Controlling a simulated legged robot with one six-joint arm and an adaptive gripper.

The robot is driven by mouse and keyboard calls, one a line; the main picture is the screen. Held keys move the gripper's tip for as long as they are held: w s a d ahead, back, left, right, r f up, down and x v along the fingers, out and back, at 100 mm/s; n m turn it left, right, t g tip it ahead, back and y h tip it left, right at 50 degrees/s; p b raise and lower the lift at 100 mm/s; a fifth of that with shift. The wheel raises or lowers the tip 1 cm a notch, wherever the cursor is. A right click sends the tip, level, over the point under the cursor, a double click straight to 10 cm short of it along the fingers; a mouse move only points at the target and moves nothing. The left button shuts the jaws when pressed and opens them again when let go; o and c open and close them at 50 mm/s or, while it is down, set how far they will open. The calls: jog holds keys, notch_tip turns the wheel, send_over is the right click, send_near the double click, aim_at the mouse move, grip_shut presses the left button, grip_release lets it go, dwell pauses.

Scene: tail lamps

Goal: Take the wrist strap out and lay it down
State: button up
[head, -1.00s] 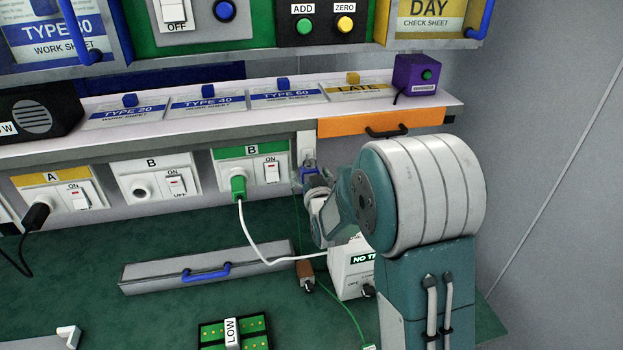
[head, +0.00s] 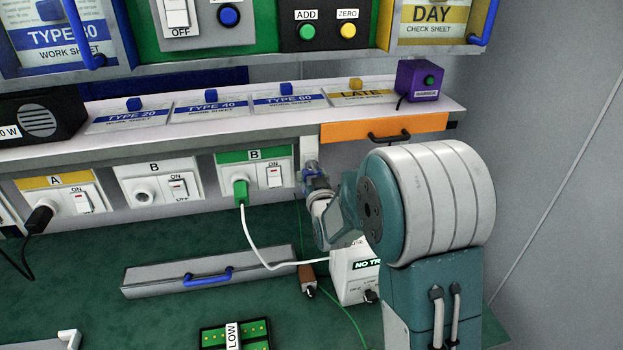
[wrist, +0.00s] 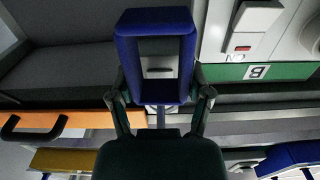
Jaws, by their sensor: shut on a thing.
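The wrist strap (wrist: 126,55) shows in the wrist view as a blue rectangular loop, upright in the picture, with its opening facing me. My gripper (wrist: 158,98) has its fingers on both sides of the loop's lower end and is shut on it. In the head view my gripper (head: 316,180) is at the panel front, just right of the green-labelled B outlet, near a small light fitting (head: 309,150). The strap is mostly hidden there by my fingers. I cannot tell whether it still touches the fitting. A thin green cord (head: 345,312) runs down to the bench.
The green bench (head: 90,265) has open room left of the grey drawer-like box (head: 208,272). A white box (head: 352,268) and a brown block (head: 307,276) stand below my gripper. A white cable (head: 262,258) crosses from the green plug (head: 240,188). An orange drawer (head: 345,131) is above.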

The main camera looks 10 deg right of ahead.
jog(key=shift+r, duration=0.4)
jog(key=shift+s, duration=1.55)
jog(key=s, duration=0.5)
dwell(0.6)
